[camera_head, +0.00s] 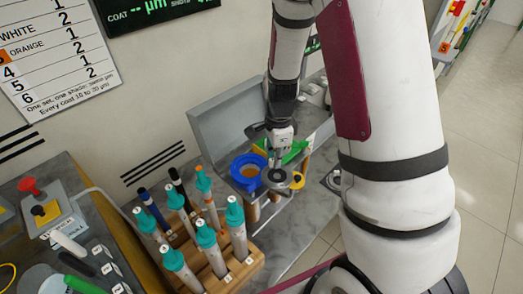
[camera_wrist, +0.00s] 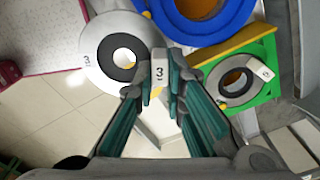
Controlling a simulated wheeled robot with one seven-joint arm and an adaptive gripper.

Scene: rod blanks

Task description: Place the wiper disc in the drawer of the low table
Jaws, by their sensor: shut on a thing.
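The wiper disc is a pale grey ring with a black inner ring. It shows below my gripper in the head view (camera_head: 277,176) and at upper left in the wrist view (camera_wrist: 101,57). My gripper (camera_wrist: 160,82) is shut on a white tab marked 3, which appears to belong to this disc; the fingers hide the join. In the head view my gripper (camera_head: 281,143) is over the bench beside the blue ring. In the wrist view, floor shows beside and through the disc. I cannot make out a low table or a drawer.
A blue ring (camera_head: 240,181) and a green holder (camera_wrist: 263,98) with another disc (camera_wrist: 238,84) stand close by. A wooden rack (camera_head: 240,266) with several teal-capped rods is in front. A grey panel (camera_head: 228,108) stands behind. Open floor (camera_head: 490,150) lies to the right.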

